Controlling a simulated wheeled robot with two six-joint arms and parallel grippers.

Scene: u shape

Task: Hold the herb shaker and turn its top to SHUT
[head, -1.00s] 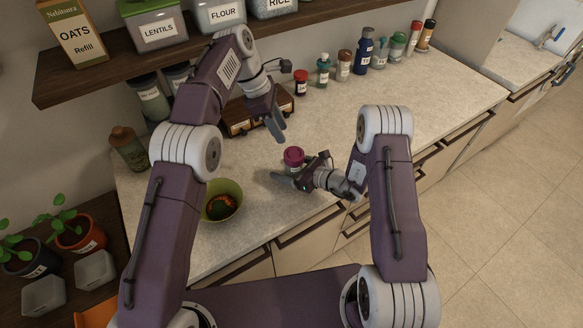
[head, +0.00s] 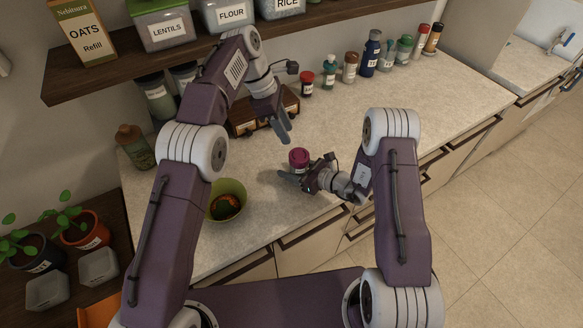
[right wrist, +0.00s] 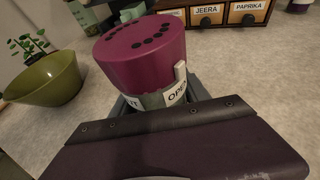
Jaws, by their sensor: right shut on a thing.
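The herb shaker (head: 299,159) has a purple-magenta top and stands on the counter. In the right wrist view its top (right wrist: 140,47) shows dark holes and a pale tab at its rim, beside the word OPEN on the grey-green body (right wrist: 152,100). My right gripper (head: 294,179) is shut around the shaker's body, low at the counter. My left gripper (head: 283,130) hangs above and behind the shaker, apart from it, fingers pointing down. I cannot tell its finger gap.
A green bowl (head: 228,199) stands left of the shaker. A wooden drawer box (head: 250,122) is behind my left gripper. Several bottles (head: 372,54) line the back of the counter, under a shelf (head: 200,52) with containers.

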